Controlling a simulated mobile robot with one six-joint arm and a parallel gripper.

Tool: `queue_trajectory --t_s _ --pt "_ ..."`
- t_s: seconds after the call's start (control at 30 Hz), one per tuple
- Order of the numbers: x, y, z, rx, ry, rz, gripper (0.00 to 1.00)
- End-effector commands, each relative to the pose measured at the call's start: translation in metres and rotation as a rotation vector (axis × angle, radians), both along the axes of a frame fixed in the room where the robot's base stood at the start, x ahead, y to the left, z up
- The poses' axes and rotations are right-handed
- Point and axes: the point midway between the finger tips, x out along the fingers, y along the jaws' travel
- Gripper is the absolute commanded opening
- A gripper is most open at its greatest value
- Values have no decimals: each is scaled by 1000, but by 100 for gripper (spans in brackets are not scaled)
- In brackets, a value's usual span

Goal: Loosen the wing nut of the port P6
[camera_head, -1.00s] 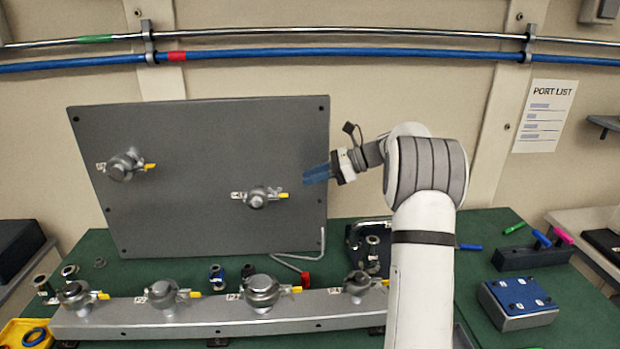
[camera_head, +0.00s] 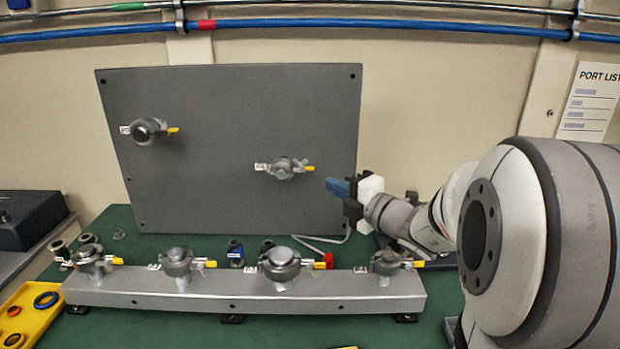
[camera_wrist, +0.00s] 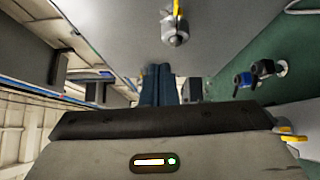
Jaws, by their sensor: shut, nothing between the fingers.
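Two clamped ports with yellow-tipped wing nuts are on the grey upright panel (camera_head: 230,100), a left one (camera_head: 147,131) and a right one (camera_head: 283,168). Several similar ports stand on the grey rail (camera_head: 240,297) below. The small labels are too blurred for me to tell which is P6. My gripper (camera_head: 338,187) has blue fingers, shut and empty, in front of the panel's right side. They point left, a little right of and below the right port's yellow wing nut (camera_head: 308,168), apart from it in the picture. In the wrist view the shut fingers (camera_wrist: 162,84) lie below one port (camera_wrist: 175,32).
A bent metal rod (camera_head: 325,239) and small fittings (camera_head: 235,253) lie between panel and rail. A yellow tray (camera_head: 35,312) with rings is at the lower left. A port list (camera_head: 590,102) hangs on the wall at right.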

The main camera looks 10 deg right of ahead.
Motion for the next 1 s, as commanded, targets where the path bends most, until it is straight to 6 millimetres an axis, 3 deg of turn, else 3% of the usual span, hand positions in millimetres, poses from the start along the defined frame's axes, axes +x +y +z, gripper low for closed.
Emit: queue_trajectory --t_s 0.13,0.27,0.7,1.0 --pt "-6 1 -7 57 31 -30 0" --pt "5 6 -6 60 33 -30 0" --pt "86 49 -6 58 32 -26 0" --pt "117 35 -5 56 31 -29 0"
